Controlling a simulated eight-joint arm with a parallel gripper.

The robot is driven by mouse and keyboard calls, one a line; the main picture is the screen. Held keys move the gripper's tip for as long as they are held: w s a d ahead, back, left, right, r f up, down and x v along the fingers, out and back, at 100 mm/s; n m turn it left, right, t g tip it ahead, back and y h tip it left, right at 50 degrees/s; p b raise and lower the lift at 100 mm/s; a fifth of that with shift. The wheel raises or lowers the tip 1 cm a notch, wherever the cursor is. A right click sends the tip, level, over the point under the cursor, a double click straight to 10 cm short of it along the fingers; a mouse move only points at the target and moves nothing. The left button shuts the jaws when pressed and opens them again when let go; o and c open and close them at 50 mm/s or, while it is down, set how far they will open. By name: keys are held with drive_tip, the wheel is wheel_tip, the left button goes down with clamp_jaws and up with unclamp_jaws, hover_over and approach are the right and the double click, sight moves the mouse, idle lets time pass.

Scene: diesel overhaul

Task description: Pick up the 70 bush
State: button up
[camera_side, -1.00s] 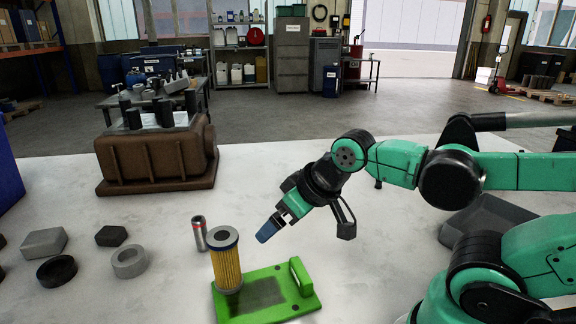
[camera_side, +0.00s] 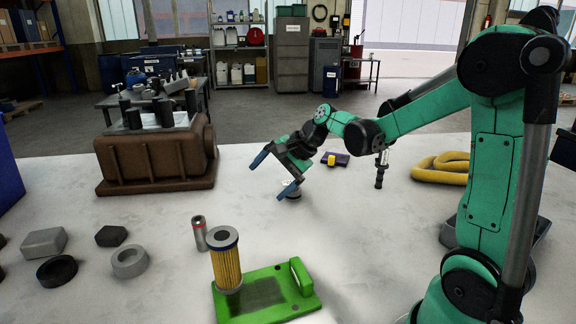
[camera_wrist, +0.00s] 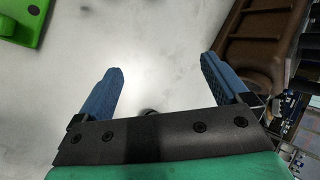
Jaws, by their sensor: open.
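No label for the 70 bush can be read, so I cannot tell which part it is. A small grey round part (camera_side: 293,196) sits on the bench just below my gripper's nearer finger in the side view. A small dark round part (camera_wrist: 150,112), perhaps the same one, shows at the palm edge in the wrist view, mostly hidden. A grey ring (camera_side: 118,262) and a black ring (camera_side: 57,283) lie at the left. My gripper (camera_side: 274,173) is open, its blue fingers wide apart; in the wrist view (camera_wrist: 160,75) only bare bench shows between the fingertips.
A brown engine block (camera_side: 155,165) stands at the back left. A green fixture (camera_side: 304,308) with a yellow filter (camera_side: 228,268) and a silver cylinder (camera_side: 199,234) stand in front. A yellow coil (camera_side: 440,176) and dark tool (camera_side: 380,170) are right.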

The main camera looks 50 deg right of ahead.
drive_tip(key=w+d+f+m+t+y, duration=0.1)
drive_tip(key=d+f+m, duration=0.1)
drive_tip(key=d+m, duration=0.25)
drive_tip(key=w+d+f+m+t, duration=0.1)
drive_tip(key=d+f+m, duration=0.2)
drive_tip(key=d+m, duration=0.15)
drive_tip(key=m+t, duration=0.3)
drive_tip(key=m, duration=0.4)
approach(300, 190)
drive_tip(key=x, duration=0.5)
drive_tip(key=shift+d+f, duration=0.2)
drive_tip(key=shift+f, duration=0.35)
drive_tip(key=shift+x, duration=2.6)
drive_tip(key=shift+r, duration=0.15)
drive_tip(key=c, duration=1.4)
drive_tip(key=shift+r, duration=0.1)
